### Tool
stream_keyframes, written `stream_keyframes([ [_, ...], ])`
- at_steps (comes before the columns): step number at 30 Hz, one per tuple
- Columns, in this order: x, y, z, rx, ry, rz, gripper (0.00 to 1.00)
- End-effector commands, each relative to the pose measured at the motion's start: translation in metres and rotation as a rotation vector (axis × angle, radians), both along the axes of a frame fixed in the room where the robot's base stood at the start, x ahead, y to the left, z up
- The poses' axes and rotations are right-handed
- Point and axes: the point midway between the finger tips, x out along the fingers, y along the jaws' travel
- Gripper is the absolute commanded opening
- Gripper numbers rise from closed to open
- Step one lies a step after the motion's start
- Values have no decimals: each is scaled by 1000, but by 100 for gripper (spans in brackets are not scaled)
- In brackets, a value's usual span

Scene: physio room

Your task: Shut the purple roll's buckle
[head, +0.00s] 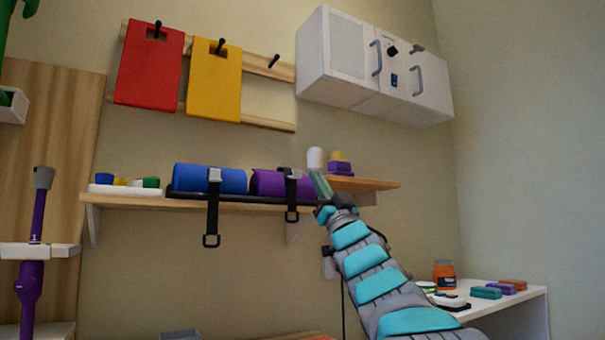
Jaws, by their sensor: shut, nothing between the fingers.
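The purple roll (266,183) lies on the wall shelf, right of a blue roll (190,178). The hanging strap end looks loose. My gripper (319,184) is shut and empty, just right of the purple roll and apart from the buckle in the picture. My arm hides part of the shelf's right side.
The blue roll has its own grey buckle (214,175) and hanging strap. A dark bar (235,198) runs along the shelf front. A purple block (340,167) stands right of my gripper. A white cabinet (345,60) hangs above. Open air lies below the shelf.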

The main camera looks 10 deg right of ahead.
Motion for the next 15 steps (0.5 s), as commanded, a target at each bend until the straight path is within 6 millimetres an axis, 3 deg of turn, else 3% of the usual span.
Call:
stream_keyframes([
  [15,9,2,10,-2,2,-3,0],
])
